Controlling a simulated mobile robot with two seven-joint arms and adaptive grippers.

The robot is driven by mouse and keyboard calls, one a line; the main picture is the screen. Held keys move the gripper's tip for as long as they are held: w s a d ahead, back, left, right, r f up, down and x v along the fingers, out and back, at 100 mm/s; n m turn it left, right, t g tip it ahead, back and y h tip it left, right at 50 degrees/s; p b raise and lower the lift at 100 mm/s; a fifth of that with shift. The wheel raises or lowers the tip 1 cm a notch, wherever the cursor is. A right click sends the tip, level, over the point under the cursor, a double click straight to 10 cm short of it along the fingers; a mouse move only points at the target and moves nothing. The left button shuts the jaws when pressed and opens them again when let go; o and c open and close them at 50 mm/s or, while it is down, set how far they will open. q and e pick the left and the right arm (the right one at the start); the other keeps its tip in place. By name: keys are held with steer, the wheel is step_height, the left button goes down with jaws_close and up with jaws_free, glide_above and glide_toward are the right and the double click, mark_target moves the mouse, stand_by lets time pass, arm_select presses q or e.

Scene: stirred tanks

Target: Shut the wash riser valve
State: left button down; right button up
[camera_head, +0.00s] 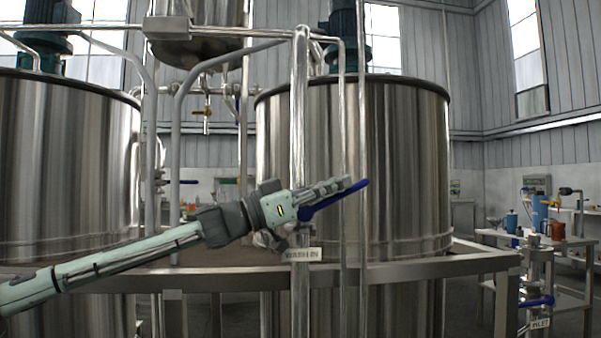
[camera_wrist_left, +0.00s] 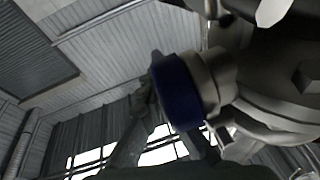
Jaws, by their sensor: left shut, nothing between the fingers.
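A blue lever handle (camera_head: 333,198) sits on a metal valve (camera_head: 270,240) on the vertical pipe in the middle of the head view. The lever slants up to the right, across the pipe. A small white label (camera_head: 302,255), too blurred to read surely, hangs below it. My left gripper (camera_head: 341,185) is shut and empty, its fingers along the upper side of the lever; I cannot tell whether they touch it. In the left wrist view the blue handle (camera_wrist_left: 178,92) is close up beside the pale metal valve body (camera_wrist_left: 265,85). My right gripper is not in view.
Large steel tanks (camera_head: 410,170) stand behind a metal rail (camera_head: 400,268). Another blue-handled valve (camera_head: 537,301), labelled INLET, is at lower right, near a bench with a blue jug (camera_head: 539,210).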

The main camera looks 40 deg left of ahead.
arm_select(q)
steer(key=shift+w+d+f, duration=0.2)
steer(key=shift+w+f, duration=0.1)
steer(key=shift+f, duration=0.3)
steer(key=shift+r, duration=0.15)
stand_by(1.2)
